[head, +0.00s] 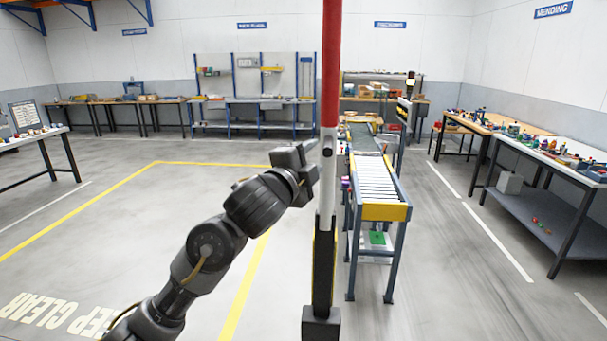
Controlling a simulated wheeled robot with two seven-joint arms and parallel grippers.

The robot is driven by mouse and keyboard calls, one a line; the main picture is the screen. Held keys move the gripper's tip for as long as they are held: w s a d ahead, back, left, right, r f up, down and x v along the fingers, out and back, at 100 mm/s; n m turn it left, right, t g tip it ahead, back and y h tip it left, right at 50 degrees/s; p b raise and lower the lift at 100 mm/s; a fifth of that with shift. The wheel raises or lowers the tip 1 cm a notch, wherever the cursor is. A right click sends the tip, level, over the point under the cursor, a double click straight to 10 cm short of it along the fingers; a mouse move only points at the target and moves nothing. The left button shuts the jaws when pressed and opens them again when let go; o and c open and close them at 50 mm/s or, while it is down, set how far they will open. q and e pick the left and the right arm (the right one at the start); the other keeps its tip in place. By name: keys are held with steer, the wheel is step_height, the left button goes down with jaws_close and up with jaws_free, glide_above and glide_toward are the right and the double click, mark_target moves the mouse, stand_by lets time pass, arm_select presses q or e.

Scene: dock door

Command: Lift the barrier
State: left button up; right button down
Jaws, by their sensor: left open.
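The barrier's boom (330,70) is a red and white pole that stands upright in the middle of the head view and runs out of the top of the picture. Its lower end meets a black post with yellow edging (324,265) on a dark foot. A small dark knob (327,152) shows on the white part. My left gripper (314,160) is open at the left side of the white part, close to the knob. I cannot tell whether it touches the pole. My right gripper is not in view.
A roller conveyor (382,212) with a yellow end stands just right of the post. Cluttered benches (567,160) line the right side, and more workbenches (255,102) stand along the back wall. The floor on the left, inside a yellow line (110,187), is clear.

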arm_select(q)
steer(key=v, duration=0.4)
steer(key=shift+s+a, duration=0.1)
steer(key=shift+s, duration=0.05)
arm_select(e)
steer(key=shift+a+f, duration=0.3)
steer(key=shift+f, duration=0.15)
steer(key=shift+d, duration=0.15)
